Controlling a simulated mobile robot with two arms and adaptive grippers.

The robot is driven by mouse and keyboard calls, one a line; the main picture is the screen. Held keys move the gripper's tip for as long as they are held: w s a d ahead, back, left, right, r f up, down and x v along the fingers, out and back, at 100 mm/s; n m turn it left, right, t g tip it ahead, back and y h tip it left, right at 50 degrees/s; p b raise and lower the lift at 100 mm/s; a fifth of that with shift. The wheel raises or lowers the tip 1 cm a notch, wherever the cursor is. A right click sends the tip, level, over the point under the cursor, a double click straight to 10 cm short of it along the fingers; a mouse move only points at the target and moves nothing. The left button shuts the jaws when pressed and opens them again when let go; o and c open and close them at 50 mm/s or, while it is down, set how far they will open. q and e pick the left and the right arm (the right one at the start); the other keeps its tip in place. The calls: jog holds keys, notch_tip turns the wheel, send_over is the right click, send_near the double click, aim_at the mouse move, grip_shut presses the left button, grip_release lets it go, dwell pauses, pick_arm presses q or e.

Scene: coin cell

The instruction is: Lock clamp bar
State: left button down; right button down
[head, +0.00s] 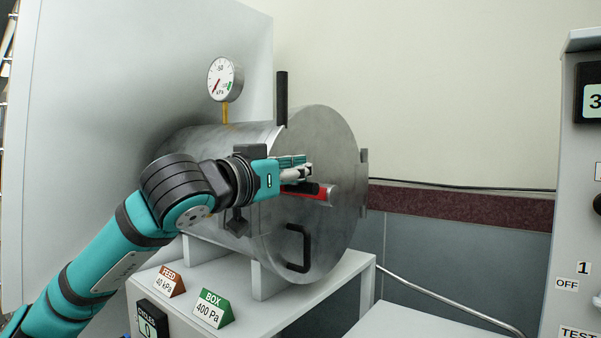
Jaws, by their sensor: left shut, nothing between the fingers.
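The clamp bar (322,193) is a red bar on the front of the round metal door (333,240) of a horizontal steel chamber. It lies roughly level across the door, and its near end is partly hidden by my gripper. My left gripper (310,172) is shut and empty, in front of the door at the bar's left part. I cannot tell whether its fingers touch the bar. A black handle (298,248) sits on the door below the bar. My right gripper is not in view.
A pressure gauge (225,79) and an upright black lever (281,98) stand above the chamber. Signs FEED (167,281) and BOX (213,308) stand on the bench in front. A panel cabinet (575,200) is at the right. Open space lies between the door and that cabinet.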

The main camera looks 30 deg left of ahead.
pick_arm(q)
jog(key=shift+s+f, duration=0.1)
jog(key=shift+f, duration=0.15)
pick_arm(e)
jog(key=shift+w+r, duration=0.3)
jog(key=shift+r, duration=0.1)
pick_arm(q)
jog(key=shift+s, duration=0.15)
jog(key=s+a, duration=0.1)
jog(key=s, duration=1)
jog(key=shift+s+a+f, duration=0.3)
jog(key=shift+s, duration=0.05)
